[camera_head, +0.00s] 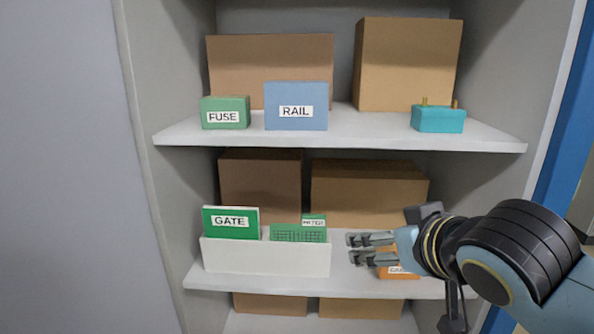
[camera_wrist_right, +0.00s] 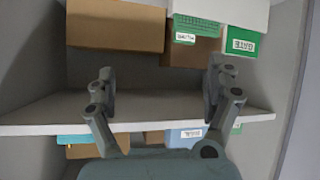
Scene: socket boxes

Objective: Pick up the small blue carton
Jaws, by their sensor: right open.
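The blue carton (camera_head: 296,120) is labelled RAIL and stands upright on the upper shelf, right of a green FUSE box (camera_head: 224,107). In the right wrist view, a blue labelled face (camera_wrist_right: 186,138) shows low in the picture, partly hidden behind my gripper. My right gripper (camera_head: 352,248) is in front of the lower shelf, below and to the right of the blue carton and apart from it. Its fingers are spread with nothing between them in the right wrist view (camera_wrist_right: 160,85). My left gripper is out of view.
A teal block with pegs (camera_head: 437,120) stands at the upper shelf's right. Large brown boxes (camera_head: 405,60) stand behind. Below, a white holder (camera_head: 265,257) bears green boards, and an orange labelled box (camera_head: 398,274) is partly hidden by my gripper. The upper shelf (camera_head: 365,130) is clear between RAIL and teal.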

